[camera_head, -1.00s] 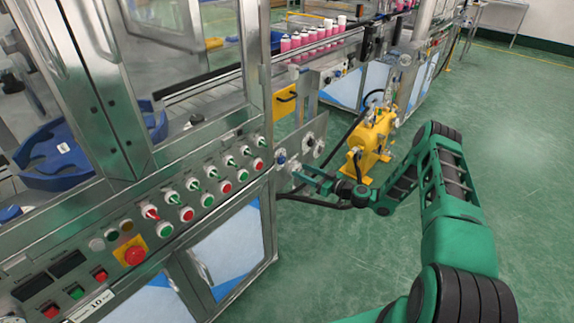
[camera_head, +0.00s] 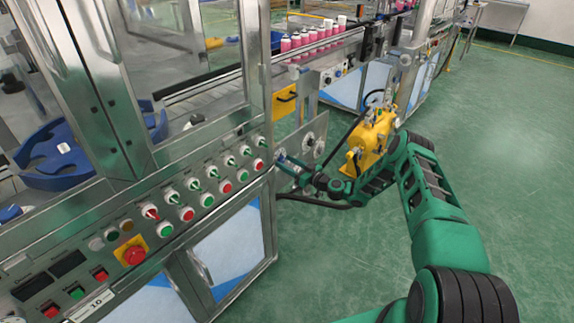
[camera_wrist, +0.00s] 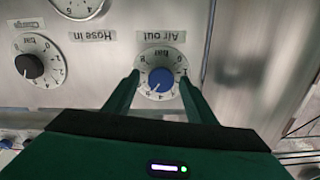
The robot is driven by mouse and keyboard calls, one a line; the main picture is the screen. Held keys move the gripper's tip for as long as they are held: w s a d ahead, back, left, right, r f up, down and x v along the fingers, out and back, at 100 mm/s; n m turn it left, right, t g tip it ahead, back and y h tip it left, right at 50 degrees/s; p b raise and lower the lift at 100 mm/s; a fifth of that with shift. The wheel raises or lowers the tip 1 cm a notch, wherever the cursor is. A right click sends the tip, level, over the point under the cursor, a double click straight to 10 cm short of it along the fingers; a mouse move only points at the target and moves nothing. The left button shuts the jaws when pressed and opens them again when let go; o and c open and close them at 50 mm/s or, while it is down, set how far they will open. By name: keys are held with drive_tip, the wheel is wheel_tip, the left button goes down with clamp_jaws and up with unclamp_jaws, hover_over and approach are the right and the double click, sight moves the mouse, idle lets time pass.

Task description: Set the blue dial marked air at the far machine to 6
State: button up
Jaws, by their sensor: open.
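The blue dial (camera_wrist: 161,79) is a blue knob on a round white numbered scale. It shows upside down in the wrist view, beside a label reading "Air out" (camera_wrist: 161,37). A pale mark on the knob points to the lower left in the picture; the number it meets is too small to tell. My gripper (camera_wrist: 160,77) is open, one finger on each side of the knob; I cannot tell whether they touch it. In the head view my gripper (camera_head: 284,164) is at the small metal dial panel (camera_head: 316,134), and the blue knob is mostly hidden there.
A black-knobbed dial (camera_wrist: 29,65) labelled "Charge" and another dial (camera_wrist: 78,5) sit on the same panel. The yellow machine (camera_head: 370,138) stands close behind my forearm. The near control panel (camera_head: 170,208) has several switches. Green floor is open at right.

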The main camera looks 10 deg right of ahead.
drive_tip(key=shift+w+a, duration=0.1)
drive_tip(key=shift+w, duration=0.1)
drive_tip(key=c, duration=1.1)
drive_tip(key=shift+o, duration=0.3)
